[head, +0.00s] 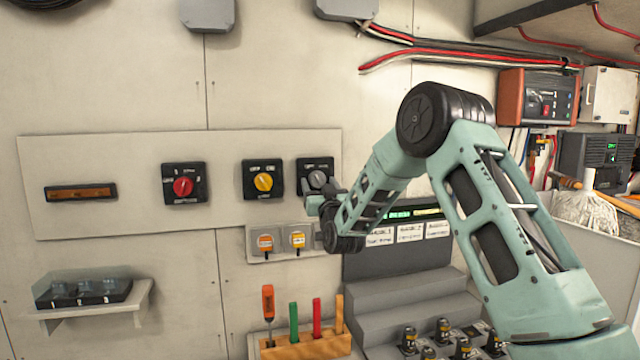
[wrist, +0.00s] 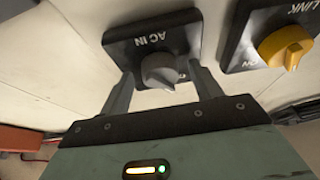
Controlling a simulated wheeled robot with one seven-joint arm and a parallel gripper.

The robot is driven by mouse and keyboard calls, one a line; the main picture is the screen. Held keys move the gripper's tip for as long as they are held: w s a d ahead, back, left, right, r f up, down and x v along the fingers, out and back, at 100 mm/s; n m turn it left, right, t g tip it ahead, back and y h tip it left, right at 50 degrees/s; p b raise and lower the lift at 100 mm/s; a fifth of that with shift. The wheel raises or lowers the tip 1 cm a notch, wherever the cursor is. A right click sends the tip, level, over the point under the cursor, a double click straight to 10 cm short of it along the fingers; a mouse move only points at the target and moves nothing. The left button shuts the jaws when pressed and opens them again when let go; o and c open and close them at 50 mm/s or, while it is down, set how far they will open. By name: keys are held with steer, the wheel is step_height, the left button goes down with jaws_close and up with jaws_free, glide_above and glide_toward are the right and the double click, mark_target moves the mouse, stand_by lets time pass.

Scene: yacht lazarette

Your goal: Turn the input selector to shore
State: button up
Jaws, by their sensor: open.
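The input selector is a grey knob (wrist: 160,70) on a black plate (wrist: 150,37) labelled "AC IN", seen upside down in the wrist view. In the head view its plate (head: 314,166) is the rightmost of three on the wall panel, and my arm partly covers it. My gripper (wrist: 163,82) is open, with one finger on each side of the grey knob. I cannot tell whether the fingers touch it.
A yellow knob (head: 263,182) labelled "LINK" in the wrist view sits close beside the selector, with a red knob (head: 183,187) further left. Two orange-tagged sockets (head: 265,243) are just below. A wooden rack (head: 305,346) with upright coloured handles stands lower down.

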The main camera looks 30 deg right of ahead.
steer(key=c, duration=1)
steer(key=shift+f+m+b, duration=0.1)
steer(key=shift+m+b, duration=0.2)
steer(key=shift+b, duration=0.15)
steer(key=shift+f+m+h+b, duration=0.15)
steer(key=shift+m+h+b, duration=0.45)
steer(key=shift+b, duration=0.45)
steer(key=m+b, duration=0.1)
steer(key=m+g+h+b, duration=0.1)
steer(key=m+b, duration=0.1)
steer(key=m+h+b, duration=0.1)
steer(key=b, duration=0.1)
steer(key=shift+a+m, duration=0.25)
steer(key=shift+m, duration=0.15)
steer(key=m+g+b, duration=0.1)
steer(key=m+b, duration=0.1)
steer(key=m+g+h+b, duration=0.1)
steer(key=m+b, duration=0.1)
steer(key=m, duration=0.1)
steer(key=shift+w+a+r+h+b, duration=0.1)
steer(key=shift+a+r+h+b, duration=0.1)
steer(key=shift+h+b, duration=0.1)
steer(key=shift+r+m+g+h+b, duration=0.2)
steer(key=shift+m+g+b, duration=0.35)
steer(key=shift+m, duration=0.65)
steer(key=shift+r+m+g+h+b, duration=0.2)
steer(key=shift+m+g+b, duration=0.35)
steer(key=shift+m, duration=0.65)
